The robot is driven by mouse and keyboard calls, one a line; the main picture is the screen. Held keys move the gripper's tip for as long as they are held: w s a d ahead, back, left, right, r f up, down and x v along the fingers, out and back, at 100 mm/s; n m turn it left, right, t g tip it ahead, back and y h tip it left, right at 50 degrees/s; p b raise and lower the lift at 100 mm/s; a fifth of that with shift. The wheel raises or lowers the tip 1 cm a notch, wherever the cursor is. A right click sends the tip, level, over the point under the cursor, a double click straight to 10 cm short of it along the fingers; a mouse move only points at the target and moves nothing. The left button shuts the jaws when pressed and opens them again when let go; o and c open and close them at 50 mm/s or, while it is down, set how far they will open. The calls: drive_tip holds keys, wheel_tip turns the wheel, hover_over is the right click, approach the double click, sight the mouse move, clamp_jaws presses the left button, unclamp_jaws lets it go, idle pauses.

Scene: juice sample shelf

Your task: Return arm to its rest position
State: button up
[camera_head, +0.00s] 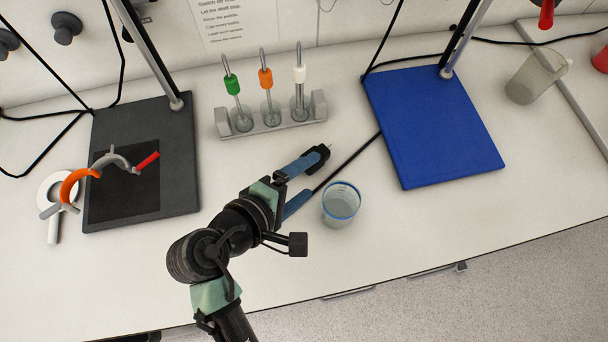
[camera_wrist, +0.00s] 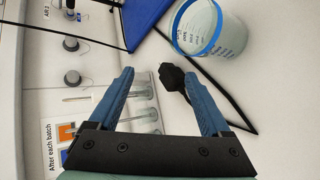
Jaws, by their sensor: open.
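My gripper (camera_head: 313,176) is open over the middle of the white bench, with its two blue fingers spread apart. It also shows in the wrist view (camera_wrist: 158,76), and nothing is gripped between the fingers. My arm reaches up from the bottom of the head view, bent over the bench's front part. A black plug (camera_wrist: 172,76) on a black cable appears between the fingertips in the wrist view. In the head view the plug (camera_head: 324,150) is by the upper finger's tip; whether they touch is unclear. A blue-rimmed beaker (camera_head: 341,205) stands just right of the fingers.
A grey rack (camera_head: 272,127) holds three cylinders with green, orange and white-topped stirrers. A blue stand base (camera_head: 435,125) is at right, a dark stand base (camera_head: 180,190) at left. A clear jug (camera_head: 535,77) stands far right.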

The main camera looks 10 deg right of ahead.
idle(0.3)
drive_tip(key=w+a+r+m+t+y, duration=0.1)
drive_tip(key=w+r+m+t+y, duration=0.2)
drive_tip(key=w+r, duration=0.65)
drive_tip(key=w+a+r+m+t+y, duration=0.15)
drive_tip(key=w+r+m+t, duration=0.35)
drive_tip(key=r, duration=1)
drive_tip(key=s+r+m+t+y, duration=0.1)
drive_tip(key=s+r+t, duration=0.3)
drive_tip(key=r, duration=0.6)
drive_tip(key=s+a+r+t+y, duration=0.1)
drive_tip(key=s+r+t, duration=0.3)
drive_tip(key=r, duration=0.7)
drive_tip(key=s+a+r+m+t+y, duration=0.1)
drive_tip(key=s+r+t, duration=0.3)
drive_tip(key=r, duration=0.6)
drive_tip(key=shift+s+r+m+y, duration=0.3)
drive_tip(key=shift+r+y, duration=0.05)
drive_tip(key=shift+y, duration=0.4)
